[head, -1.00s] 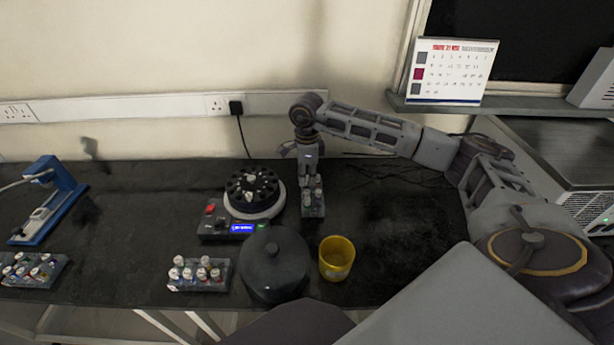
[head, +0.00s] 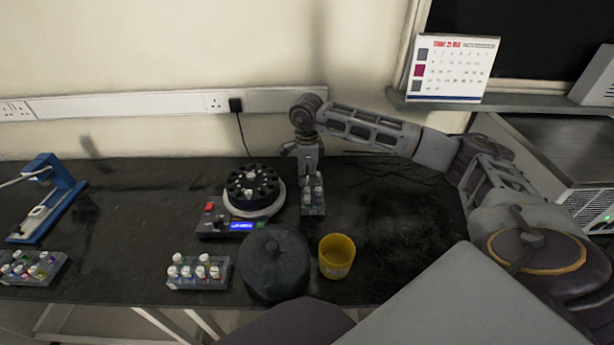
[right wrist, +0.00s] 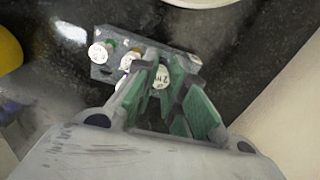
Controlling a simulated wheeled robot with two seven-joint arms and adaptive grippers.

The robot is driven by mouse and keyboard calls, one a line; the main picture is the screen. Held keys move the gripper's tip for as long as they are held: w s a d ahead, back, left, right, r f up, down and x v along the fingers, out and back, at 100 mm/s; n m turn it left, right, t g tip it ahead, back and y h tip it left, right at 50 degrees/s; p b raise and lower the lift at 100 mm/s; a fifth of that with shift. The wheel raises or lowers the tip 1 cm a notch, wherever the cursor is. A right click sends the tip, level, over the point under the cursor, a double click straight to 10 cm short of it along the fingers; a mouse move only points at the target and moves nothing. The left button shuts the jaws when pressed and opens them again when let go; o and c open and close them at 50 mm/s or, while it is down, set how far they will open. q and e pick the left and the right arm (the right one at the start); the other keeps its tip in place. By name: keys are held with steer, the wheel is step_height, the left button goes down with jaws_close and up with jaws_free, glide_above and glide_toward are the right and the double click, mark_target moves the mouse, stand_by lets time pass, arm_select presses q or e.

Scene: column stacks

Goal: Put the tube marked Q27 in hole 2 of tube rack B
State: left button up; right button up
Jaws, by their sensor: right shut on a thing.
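My right gripper (head: 309,171) is over the far end of a small grey tube rack (head: 315,210) right of the centrifuge. In the right wrist view my right gripper (right wrist: 168,88) has its green-padded fingers around a white-capped tube (right wrist: 161,77), shut on it. The cap carries dark marks that I cannot read for sure. Whether its lower end is still in the rack is hidden. Other white-capped tubes (right wrist: 98,53) stand in the same rack (right wrist: 103,72). I cannot read Q27 or a rack letter B anywhere. My left gripper is not in view.
A centrifuge (head: 218,226) with a black rotor holding tubes stands left of that rack. A grey lid (head: 274,265) and a yellow cup (head: 337,257) are in front. More tube racks stand front centre (head: 197,284) and far left (head: 40,277). The bench right of the cup is clear.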

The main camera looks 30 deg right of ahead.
steer(key=shift+f+b, duration=0.3)
steer(key=shift+f, duration=0.2)
stand_by(0.3)
steer(key=o, duration=1)
steer(key=shift+r, duration=0.15)
steer(key=shift+r+p, duration=1.75)
steer(key=shift+r, duration=1.15)
